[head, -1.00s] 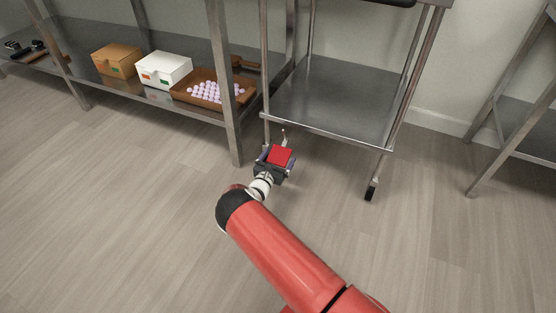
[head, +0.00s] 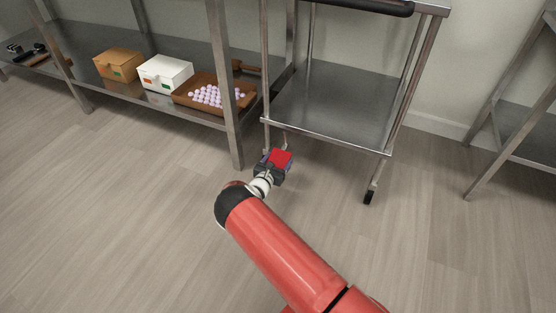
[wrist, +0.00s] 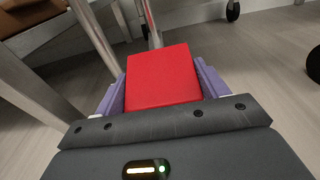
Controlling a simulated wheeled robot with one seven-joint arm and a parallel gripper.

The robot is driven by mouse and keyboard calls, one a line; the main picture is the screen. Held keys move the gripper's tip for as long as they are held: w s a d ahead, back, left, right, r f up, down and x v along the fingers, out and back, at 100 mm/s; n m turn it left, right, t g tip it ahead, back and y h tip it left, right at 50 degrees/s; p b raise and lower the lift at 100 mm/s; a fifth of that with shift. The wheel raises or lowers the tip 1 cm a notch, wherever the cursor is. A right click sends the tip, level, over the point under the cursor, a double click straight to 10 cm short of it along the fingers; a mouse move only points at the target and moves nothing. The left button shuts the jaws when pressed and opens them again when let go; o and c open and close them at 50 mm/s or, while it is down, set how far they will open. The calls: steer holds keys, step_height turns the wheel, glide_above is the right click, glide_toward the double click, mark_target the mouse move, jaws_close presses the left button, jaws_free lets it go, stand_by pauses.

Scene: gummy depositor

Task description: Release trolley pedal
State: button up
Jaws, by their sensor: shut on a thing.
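The steel trolley (head: 330,142) stands in the head view, with a dark handle (head: 370,6) at its top. A red block-like part, which I take to be the pedal (head: 281,159), is low by the trolley's front left leg. It also fills the middle of the wrist view (wrist: 163,76). My gripper (head: 275,160) is down near the floor, its purple fingers (wrist: 162,90) on both sides of the red pedal, shut on it. The pedal's underside and the front left caster are hidden.
A steel rack at left has a low shelf (head: 78,72) with a brown box (head: 117,65), a white box (head: 165,75) and a tray (head: 190,96) of pale pink pieces. Its leg (head: 228,120) is close left of my gripper. Another table leg (head: 500,165) stands at right. The front floor (head: 440,260) is clear.

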step_height(320, 180, up, 2)
steer(key=shift+r+g+y+p, duration=0.2)
steer(key=shift+g+y+p, duration=0.1)
steer(key=shift+g+p, duration=0.7)
steer(key=shift+s+g, duration=0.1)
steer(key=shift+g, duration=0.4)
steer(key=o, duration=1.4)
steer(key=p+v, duration=0.1)
steer(key=v, duration=0.6)
steer(key=shift+s+r, duration=0.2)
steer(key=shift+s, duration=0.15)
